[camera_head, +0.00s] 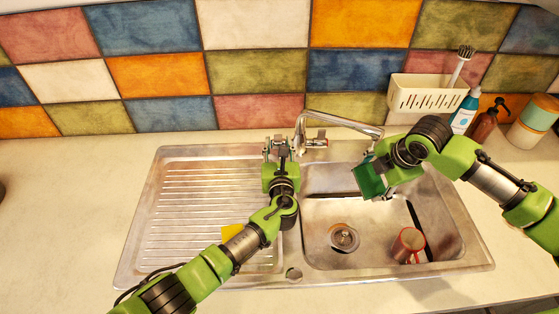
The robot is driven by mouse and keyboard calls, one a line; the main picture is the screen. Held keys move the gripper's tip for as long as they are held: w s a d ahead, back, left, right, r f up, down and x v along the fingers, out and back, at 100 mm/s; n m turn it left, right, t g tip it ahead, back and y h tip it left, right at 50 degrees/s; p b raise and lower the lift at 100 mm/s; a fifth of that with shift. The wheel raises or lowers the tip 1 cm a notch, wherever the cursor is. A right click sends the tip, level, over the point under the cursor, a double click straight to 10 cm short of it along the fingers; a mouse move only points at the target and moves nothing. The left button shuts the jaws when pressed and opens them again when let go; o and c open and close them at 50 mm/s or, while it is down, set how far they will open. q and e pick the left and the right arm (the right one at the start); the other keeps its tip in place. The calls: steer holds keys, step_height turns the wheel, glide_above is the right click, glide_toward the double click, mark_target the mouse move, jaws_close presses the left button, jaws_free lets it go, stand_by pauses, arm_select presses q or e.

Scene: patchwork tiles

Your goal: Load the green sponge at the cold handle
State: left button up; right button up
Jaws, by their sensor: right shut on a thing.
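A red cup (407,244) lies in the basin (372,265), right of the drain (343,238). A yellow item (233,232) lies partly under my left arm on the ribbed drainboard (185,200).

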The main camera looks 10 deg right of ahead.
mark_target(278, 137)
arm_select(q)
steer(key=s, duration=0.5)
steer(key=s+r, duration=0.1)
steer(key=s, duration=0.2)
steer(key=shift+a, duration=0.25)
steer(key=shift+w, duration=0.1)
stand_by(0.6)
steer(key=shift+w+d+f+g, duration=0.2)
steer(key=shift+w+g, duration=0.35)
steer(key=shift+w, duration=1.45)
steer(key=shift+w+d+f+g, duration=0.1)
steer(key=shift+w+f+g, duration=0.35)
steer(key=shift+w, duration=1.5)
steer(key=shift+w+d+f+g, duration=0.1)
steer(key=shift+w+g, duration=0.6)
steer(key=shift+w, duration=1.3)
steer(key=shift+r, duration=0.1)
steer(key=shift+c, duration=0.4)
jaws_close()
